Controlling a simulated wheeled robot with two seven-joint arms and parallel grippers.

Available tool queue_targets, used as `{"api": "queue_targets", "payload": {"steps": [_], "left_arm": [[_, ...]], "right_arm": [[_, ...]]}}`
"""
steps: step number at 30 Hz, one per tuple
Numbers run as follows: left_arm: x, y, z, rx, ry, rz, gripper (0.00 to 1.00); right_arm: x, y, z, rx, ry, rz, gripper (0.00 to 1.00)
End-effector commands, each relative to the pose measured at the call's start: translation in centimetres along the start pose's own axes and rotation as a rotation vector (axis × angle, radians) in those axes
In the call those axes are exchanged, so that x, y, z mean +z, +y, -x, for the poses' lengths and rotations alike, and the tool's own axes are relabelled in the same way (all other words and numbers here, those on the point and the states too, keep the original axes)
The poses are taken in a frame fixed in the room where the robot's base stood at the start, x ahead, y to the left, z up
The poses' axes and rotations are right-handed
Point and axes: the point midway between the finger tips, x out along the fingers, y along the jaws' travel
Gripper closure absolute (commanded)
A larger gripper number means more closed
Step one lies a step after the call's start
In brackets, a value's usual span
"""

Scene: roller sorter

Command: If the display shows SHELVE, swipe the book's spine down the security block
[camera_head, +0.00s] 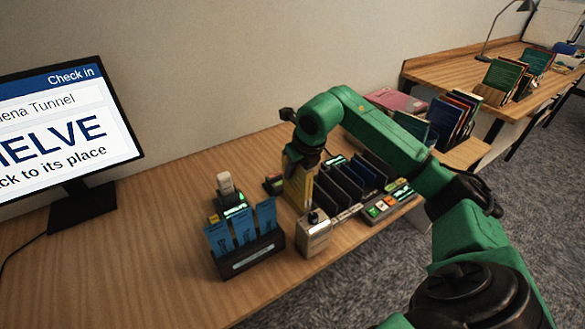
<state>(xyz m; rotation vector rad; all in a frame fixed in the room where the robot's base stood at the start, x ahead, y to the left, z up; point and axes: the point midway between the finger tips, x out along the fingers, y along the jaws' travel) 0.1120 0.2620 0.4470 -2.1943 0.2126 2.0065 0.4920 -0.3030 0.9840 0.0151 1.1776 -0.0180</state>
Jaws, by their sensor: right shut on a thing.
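The display (60,125) at the left is cut off by the picture edge. It reads "Check in", "…ena Tunnel", "…ELVE" and "…ck to its place". My right gripper (303,160) points down over the middle of the desk, shut on a thin yellowish book (298,190) that stands upright. A small grey metallic block (314,234) with a dark top, which looks like the security block, stands just in front of the book. I cannot tell whether they touch. The fingertips are partly hidden. My left gripper is not in view.
A dark holder (248,258) with blue cards stands left of the grey block. A small scanner-like device (229,190) is behind it. Dark upright slots (350,182) and a button panel (382,210) lie to the right. Book crates stand farther right. The desk's left front is clear.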

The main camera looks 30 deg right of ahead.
Motion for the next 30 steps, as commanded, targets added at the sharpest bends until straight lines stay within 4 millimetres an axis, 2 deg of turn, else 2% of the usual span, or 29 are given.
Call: {"api": "queue_targets", "payload": {"steps": [1,18,30], "left_arm": [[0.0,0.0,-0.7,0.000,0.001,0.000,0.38],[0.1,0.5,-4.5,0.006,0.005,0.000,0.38],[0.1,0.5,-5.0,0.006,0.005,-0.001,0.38]], "right_arm": [[-0.3,0.0,-0.7,0.001,-0.001,0.000,1.00],[-2.1,0.0,-5.2,0.000,-0.002,0.000,1.00],[-2.3,0.0,-5.7,0.000,-0.002,0.000,1.00]]}}
